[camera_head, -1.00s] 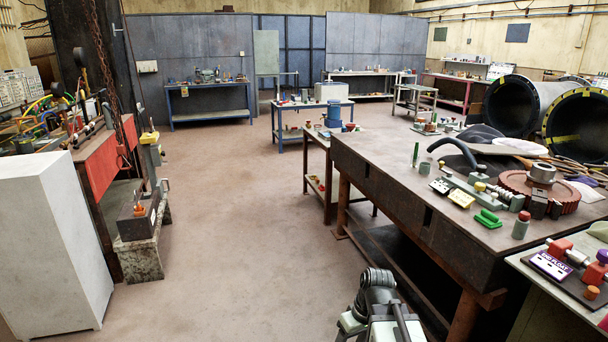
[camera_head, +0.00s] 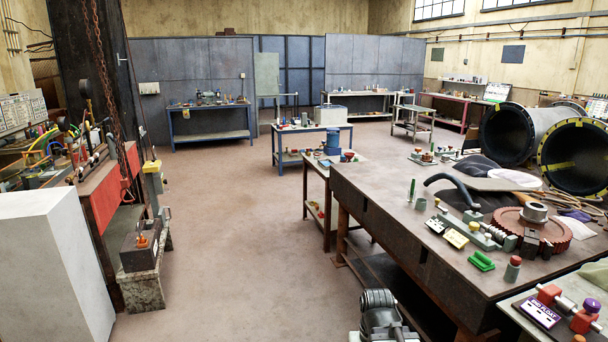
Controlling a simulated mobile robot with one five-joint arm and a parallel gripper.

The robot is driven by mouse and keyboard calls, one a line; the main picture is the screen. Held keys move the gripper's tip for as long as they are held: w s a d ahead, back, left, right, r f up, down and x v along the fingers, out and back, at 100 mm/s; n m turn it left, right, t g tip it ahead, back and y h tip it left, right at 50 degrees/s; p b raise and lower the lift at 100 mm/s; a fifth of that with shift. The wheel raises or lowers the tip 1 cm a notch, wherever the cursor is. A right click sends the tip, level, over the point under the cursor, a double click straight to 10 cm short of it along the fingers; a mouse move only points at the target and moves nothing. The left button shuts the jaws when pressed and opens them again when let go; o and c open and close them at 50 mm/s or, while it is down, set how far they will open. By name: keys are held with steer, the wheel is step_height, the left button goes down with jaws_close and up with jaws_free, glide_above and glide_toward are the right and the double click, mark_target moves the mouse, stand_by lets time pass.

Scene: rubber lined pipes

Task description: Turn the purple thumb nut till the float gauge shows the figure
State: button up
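The purple thumb nut (camera_head: 592,305) is a small round knob at the lower right. It stands on a small fixture with red blocks (camera_head: 549,293) and a shiny metal bar, on the near-right table. Beside it lies a dark plate with a white and purple label (camera_head: 541,313); its lettering is too small to read surely. I cannot make out a float gauge reading. Part of my arm (camera_head: 380,312) shows at the bottom centre, well left of the nut and apart from it. Its fingers are not visible.
A big dark bench (camera_head: 385,205) fills the right, between the open floor and the large pipes (camera_head: 578,155). It carries a rust-red gear wheel (camera_head: 537,229), a green block (camera_head: 481,261) and a grey-green fixture. A white cabinet (camera_head: 45,265) stands at left. The middle floor is clear.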

jaws_close()
stand_by(1.5)
